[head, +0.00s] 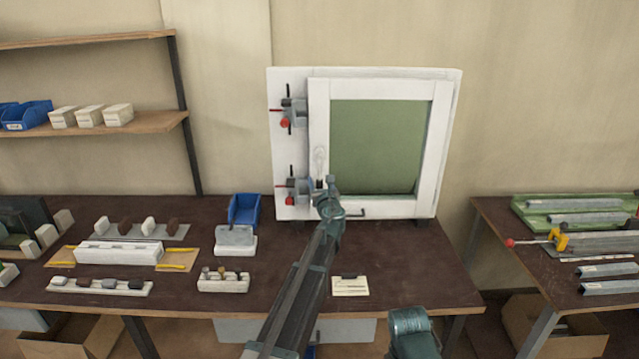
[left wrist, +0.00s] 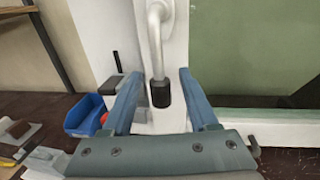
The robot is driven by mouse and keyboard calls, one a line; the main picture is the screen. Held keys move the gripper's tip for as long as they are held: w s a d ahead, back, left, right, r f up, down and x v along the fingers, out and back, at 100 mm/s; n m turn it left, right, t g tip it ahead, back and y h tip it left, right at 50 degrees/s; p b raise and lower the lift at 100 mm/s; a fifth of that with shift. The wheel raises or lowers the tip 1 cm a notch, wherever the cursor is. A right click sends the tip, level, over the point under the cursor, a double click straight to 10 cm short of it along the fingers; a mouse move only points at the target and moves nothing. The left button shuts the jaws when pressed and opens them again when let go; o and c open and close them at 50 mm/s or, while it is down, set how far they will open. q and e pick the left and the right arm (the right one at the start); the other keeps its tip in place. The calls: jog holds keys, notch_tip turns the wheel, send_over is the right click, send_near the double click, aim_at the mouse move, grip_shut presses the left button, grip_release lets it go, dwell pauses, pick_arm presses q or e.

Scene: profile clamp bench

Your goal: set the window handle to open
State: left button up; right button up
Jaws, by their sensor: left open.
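The window (head: 438,150) is a white frame around a green pane, standing at the back of the bench. Its handle (head: 319,158) is on the left side of the frame. My left gripper (head: 325,184) is at the handle's lower end. In the left wrist view my left gripper (left wrist: 158,74) is open, with one blue finger on each side of the handle, apart from it. My right gripper is not in view.
Two clamps with red tips (head: 284,123) (head: 290,200) sit left of the handle. A blue bin (head: 244,210) and a grey block on a white base (head: 235,240) stand to the left. The bench's right part is clear.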

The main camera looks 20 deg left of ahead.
pick_arm(q)
grip_shut()
dwell(1.3)
